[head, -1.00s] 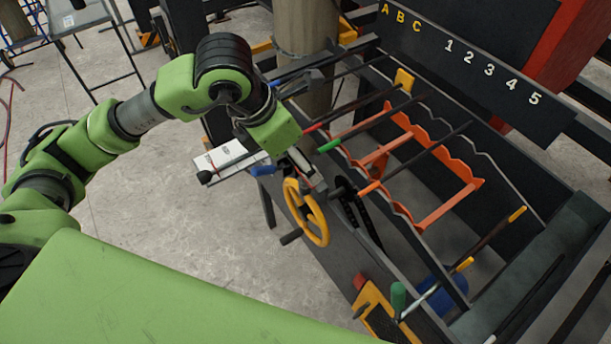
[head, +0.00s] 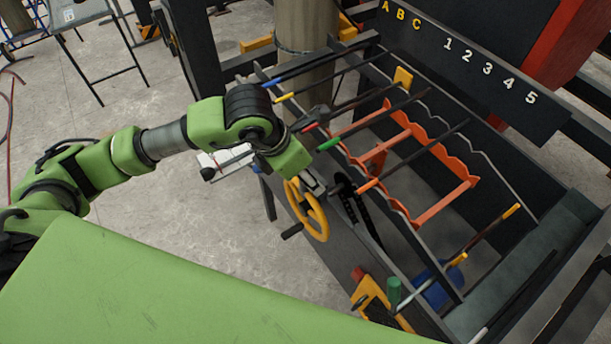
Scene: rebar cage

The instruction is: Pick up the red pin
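A rod with a red tip (head: 311,127) lies in the rack between a yellow-tipped rod (head: 285,98) and a green-tipped rod (head: 329,144). A short red peg (head: 357,273) also stands near the front, beside a green peg (head: 395,290). I cannot tell for certain which of the two is the red pin. My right gripper is out of view.
The dark rack frame holds several rods and orange notched supports (head: 444,205). A yellow handwheel (head: 308,210) sits in front of it, below my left wrist. A round column (head: 307,40) stands behind. Open concrete floor (head: 190,215) lies to the left.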

